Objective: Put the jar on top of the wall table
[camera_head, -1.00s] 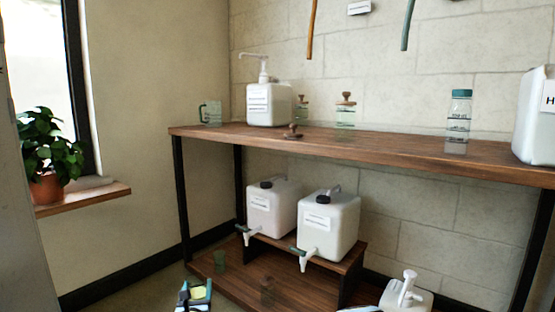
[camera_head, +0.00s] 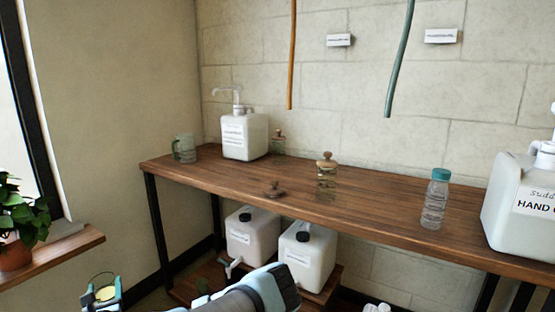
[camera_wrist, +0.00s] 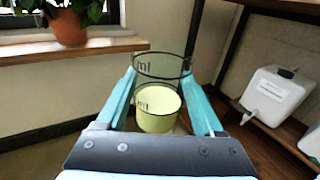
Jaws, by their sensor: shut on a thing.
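The jar (camera_wrist: 159,98) is a clear glass cylinder with a dark-edged rim and a yellow-green bottom part. In the wrist view it stands between the two teal fingers of my gripper (camera_wrist: 160,80), which is shut on it. In the head view my gripper (camera_head: 102,291) is at the lower left, with the jar (camera_head: 104,280) partly showing. It is left of the wall table and lower than its top. The wall table (camera_head: 350,207) has a long brown wooden top on black legs, along the block wall.
On the tabletop stand a green mug (camera_head: 185,148), a white pump bucket (camera_head: 245,136), lidded glass jars (camera_head: 326,180), a loose wooden lid (camera_head: 274,190), a teal-capped bottle (camera_head: 435,203) and a hand-cleaner bucket (camera_head: 522,210). Bare wood lies around the loose lid. A potted plant (camera_head: 15,240) sits on the sill.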

